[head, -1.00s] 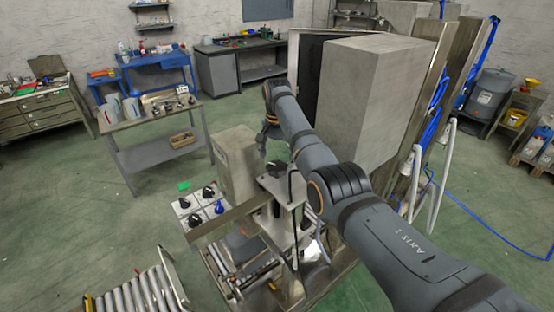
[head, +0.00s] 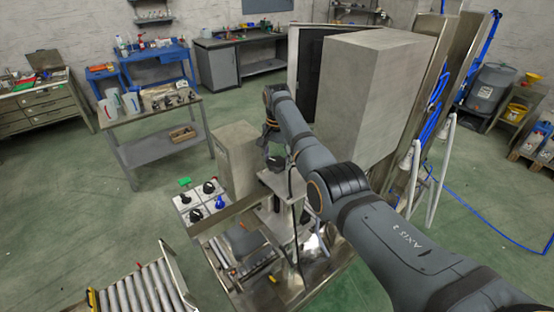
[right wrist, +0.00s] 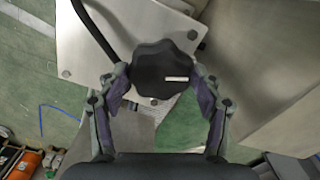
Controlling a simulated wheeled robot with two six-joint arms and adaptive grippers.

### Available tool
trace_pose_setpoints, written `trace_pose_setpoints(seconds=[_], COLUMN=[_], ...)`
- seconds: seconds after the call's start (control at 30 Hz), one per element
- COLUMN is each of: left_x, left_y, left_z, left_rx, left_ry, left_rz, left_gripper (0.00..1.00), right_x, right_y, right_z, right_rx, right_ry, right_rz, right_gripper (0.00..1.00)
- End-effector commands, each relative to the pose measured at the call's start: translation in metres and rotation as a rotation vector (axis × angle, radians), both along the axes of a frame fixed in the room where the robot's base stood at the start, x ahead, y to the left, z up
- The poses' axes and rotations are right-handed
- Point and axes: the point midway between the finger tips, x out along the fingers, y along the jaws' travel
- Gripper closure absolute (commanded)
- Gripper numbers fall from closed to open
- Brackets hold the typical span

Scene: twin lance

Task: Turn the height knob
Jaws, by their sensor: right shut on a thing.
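The height knob (right wrist: 160,68) is black, lobed and round, with a white pointer line pointing right in the right wrist view. It sits on a bolted metal plate (right wrist: 100,35). My right gripper (right wrist: 160,88) has one finger on each side of the knob and is shut on it. In the head view, my right gripper (head: 274,155) is at the top of the metal machine stand, where the knob is largely hidden by the gripper and arm. My left gripper is not in view.
A panel of black and blue knobs (head: 188,213) with a green block stands left of the machine. A roller conveyor (head: 140,292) is at the lower left. A large grey box (head: 365,100) stands close behind my arm. A black cable (right wrist: 95,30) runs near the knob.

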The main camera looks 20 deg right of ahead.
Motion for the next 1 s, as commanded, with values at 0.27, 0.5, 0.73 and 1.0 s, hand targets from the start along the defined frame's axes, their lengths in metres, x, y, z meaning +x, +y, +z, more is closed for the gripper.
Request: trace_pose_setpoints(seconds=[0.27, 0.5, 0.73, 1.0], left_x=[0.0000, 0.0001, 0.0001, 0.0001], left_y=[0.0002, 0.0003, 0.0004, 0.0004], left_z=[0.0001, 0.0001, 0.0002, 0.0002], left_rx=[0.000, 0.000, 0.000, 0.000], left_ry=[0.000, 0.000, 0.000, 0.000], left_rz=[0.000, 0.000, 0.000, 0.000], left_gripper=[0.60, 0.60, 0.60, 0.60], right_x=[0.0002, 0.0004, 0.0004, 0.0005], right_y=[0.0002, 0.0003, 0.0003, 0.0003], right_z=[0.0006, 0.0008, 0.0009, 0.0011], right_rx=[0.001, 0.001, 0.000, 0.001], right_ry=[-0.001, -0.001, -0.001, -0.002], right_rz=[0.077, 0.259, 0.478, 0.734], right_gripper=[0.65, 0.65, 0.65, 0.66])
